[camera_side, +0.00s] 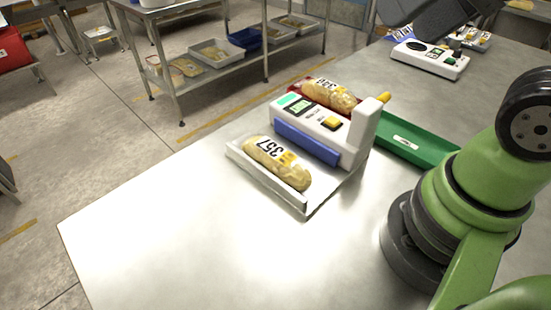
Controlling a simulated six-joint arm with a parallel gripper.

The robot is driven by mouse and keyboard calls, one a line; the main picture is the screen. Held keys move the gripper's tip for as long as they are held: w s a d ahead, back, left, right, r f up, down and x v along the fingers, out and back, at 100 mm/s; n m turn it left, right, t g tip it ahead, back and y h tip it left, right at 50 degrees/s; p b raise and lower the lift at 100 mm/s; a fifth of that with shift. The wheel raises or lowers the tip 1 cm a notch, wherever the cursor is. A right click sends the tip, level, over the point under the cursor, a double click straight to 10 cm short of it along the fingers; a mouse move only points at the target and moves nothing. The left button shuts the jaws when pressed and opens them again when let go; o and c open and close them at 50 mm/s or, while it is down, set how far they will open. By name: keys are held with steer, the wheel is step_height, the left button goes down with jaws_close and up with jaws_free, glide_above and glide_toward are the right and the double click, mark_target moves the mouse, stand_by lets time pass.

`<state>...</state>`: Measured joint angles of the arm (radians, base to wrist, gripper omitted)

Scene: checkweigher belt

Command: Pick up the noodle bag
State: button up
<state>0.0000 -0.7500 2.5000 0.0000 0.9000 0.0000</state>
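A yellowish clear bag (278,162), which looks like a noodle bag, lies in the white tray (306,205) at the front of the checkweigher. Its label reads 357. A second similar bag (328,95) lies behind the white machine (318,125), on or in something red; its label is hard to read. I cannot tell which one the task names. A dark grey part (428,12) at the top edge may be the body of my gripper. Its fingers are not visible, and it is well apart from both bags.
A green tray (418,149) lies right of the machine, close to my green arm. A white device (430,59) and small items stand at the back of the metal table. The table's front left (170,235) is bare. A shelf rack with trays stands beyond.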

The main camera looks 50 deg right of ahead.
steer(key=shift+o, duration=1.2)
steer(key=n+g+h, duration=0.2)
steer(key=n+g, duration=0.2)
steer(key=g, duration=0.3)
glide_above(275, 150)
step_height(275, 150, down, 21)
steer(key=shift+s+a+r, duration=0.1)
steer(key=shift+a+r, duration=0.05)
steer(key=shift+f, duration=2.95)
